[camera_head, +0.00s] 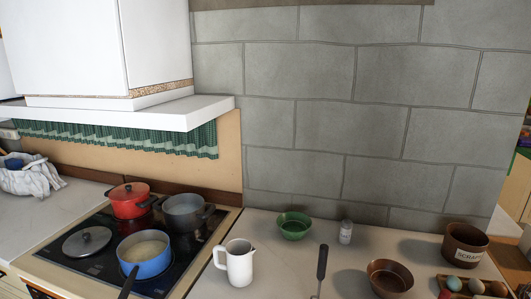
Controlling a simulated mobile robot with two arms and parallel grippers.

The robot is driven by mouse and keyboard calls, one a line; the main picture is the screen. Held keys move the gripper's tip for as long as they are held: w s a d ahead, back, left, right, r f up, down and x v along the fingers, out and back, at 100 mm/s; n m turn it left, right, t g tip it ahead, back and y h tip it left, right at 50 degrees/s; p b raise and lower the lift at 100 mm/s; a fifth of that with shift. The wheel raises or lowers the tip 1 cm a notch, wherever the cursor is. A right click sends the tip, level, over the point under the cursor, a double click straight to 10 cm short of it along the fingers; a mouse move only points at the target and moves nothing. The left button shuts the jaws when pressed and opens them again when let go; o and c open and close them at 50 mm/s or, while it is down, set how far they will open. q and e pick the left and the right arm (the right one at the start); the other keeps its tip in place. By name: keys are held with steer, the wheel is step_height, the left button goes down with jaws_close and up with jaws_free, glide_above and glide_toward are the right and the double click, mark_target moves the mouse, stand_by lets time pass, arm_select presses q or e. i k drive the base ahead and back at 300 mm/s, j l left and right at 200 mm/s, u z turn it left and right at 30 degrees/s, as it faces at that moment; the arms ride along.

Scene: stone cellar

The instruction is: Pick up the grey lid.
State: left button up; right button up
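The grey lid (87,242) is a flat round disc with a dark knob on top. It lies on the black glass stove top (72,265), at the left front. A blue pot (145,257) with pale contents stands close to its right. A red lidded pot (130,200) stands behind it, and a grey open pot (185,211) stands behind and to the right. Neither of my grippers shows in the head view.
A white jug (236,262), green bowl (294,225), shaker (346,231), dark-handled utensil (321,265), brown bowl (390,278) and scraps bin (465,245) stand on the right counter. The blue pot's dark handle points forward. A crumpled cloth (28,178) lies on the left counter.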

mark_target(88, 241)
steer(key=u, duration=1.25)
